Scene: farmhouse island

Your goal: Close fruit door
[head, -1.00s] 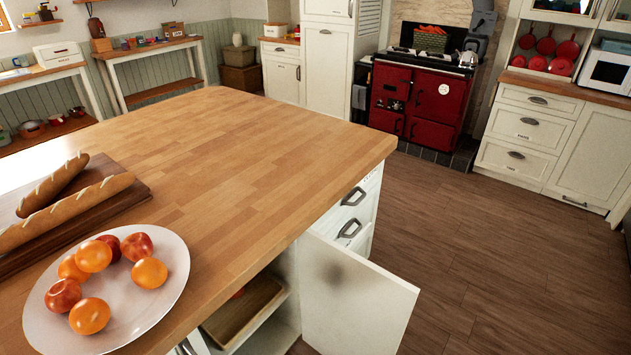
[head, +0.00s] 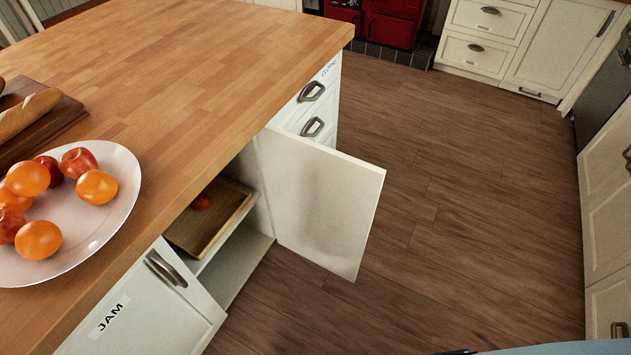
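The open cabinet door (head: 322,200) is a white panel on the side of the kitchen island. It stands swung out from the cabinet, over the floor. Its hinged edge is at the far side of the opening, beside the drawers. Inside the opening is a wooden tray (head: 185,240) on a shelf, with a red fruit (head: 201,202) in it. Any label on the open door is not visible from here. Neither of my grippers shows in the head view.
The wooden island top (head: 190,60) holds a white plate (head: 110,225) of fruit and a board with bread (head: 28,115). A closed door labelled JAM (head: 140,315) is nearest. Two drawers (head: 312,105) lie beyond the open door. The brown floor (head: 460,210) to the right is clear.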

